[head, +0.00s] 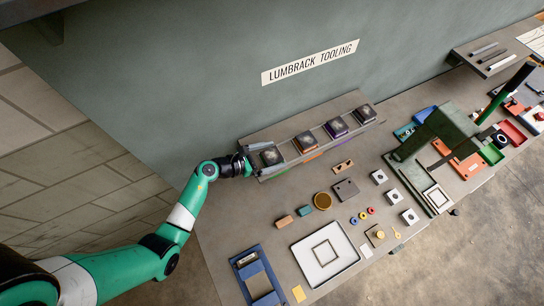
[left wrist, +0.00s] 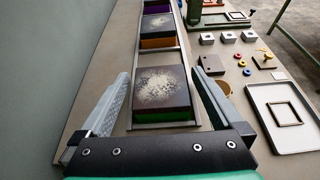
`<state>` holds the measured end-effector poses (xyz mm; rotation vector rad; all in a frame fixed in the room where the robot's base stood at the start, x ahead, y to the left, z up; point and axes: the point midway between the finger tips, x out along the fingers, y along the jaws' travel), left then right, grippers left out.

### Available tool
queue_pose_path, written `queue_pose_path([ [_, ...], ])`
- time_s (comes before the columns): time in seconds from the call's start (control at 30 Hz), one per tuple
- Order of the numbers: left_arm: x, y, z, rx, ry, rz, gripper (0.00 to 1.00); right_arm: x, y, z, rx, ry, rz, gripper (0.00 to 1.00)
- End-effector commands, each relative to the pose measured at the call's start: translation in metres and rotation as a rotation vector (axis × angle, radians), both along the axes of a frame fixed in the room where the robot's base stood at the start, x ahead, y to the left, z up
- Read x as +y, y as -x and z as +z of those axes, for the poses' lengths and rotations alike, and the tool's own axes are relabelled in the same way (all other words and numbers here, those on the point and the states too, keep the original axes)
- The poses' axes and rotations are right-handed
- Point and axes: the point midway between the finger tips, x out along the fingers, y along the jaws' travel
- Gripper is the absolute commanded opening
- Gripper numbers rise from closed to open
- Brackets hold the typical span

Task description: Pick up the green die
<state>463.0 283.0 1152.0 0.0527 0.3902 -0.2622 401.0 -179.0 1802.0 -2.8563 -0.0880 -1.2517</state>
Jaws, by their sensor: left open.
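The green die is a square block with a dark, pale-speckled top and a green lower edge. It is the nearest block in the rack in the left wrist view (left wrist: 163,88) and the leftmost one in the head view (head: 271,157). My left gripper (head: 249,166) is at the rack's left end, beside the die. In the left wrist view my left gripper (left wrist: 160,84) is open, with one finger on each side of the die and visible gaps between. The die's far sides are hidden. My right gripper is not in view.
The rack (head: 300,163) holds similar dies in a row, including an orange one (head: 306,143) and a purple one (head: 336,128). A wall stands close behind it. A white tray (head: 300,262), small blocks and rings lie in front. A dark green press (head: 440,130) stands to the right.

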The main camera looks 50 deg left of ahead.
Motion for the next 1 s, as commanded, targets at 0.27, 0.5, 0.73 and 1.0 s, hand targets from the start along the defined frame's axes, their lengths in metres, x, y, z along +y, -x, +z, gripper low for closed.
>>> queue_pose_path([
  [0.27,0.0000,0.0004,0.0001,0.000,0.000,0.000,0.53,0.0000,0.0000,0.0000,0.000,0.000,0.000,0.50],
  [0.5,0.0000,0.0005,0.0001,0.000,0.000,-0.001,0.10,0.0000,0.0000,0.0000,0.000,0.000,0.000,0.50],
  [0.73,0.0005,-0.0004,0.0022,-0.004,0.000,0.001,0.00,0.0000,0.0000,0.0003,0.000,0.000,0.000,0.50],
  [1.0,0.0004,-0.0004,0.0046,-0.004,-0.001,0.000,0.00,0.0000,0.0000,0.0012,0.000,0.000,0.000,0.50],
])
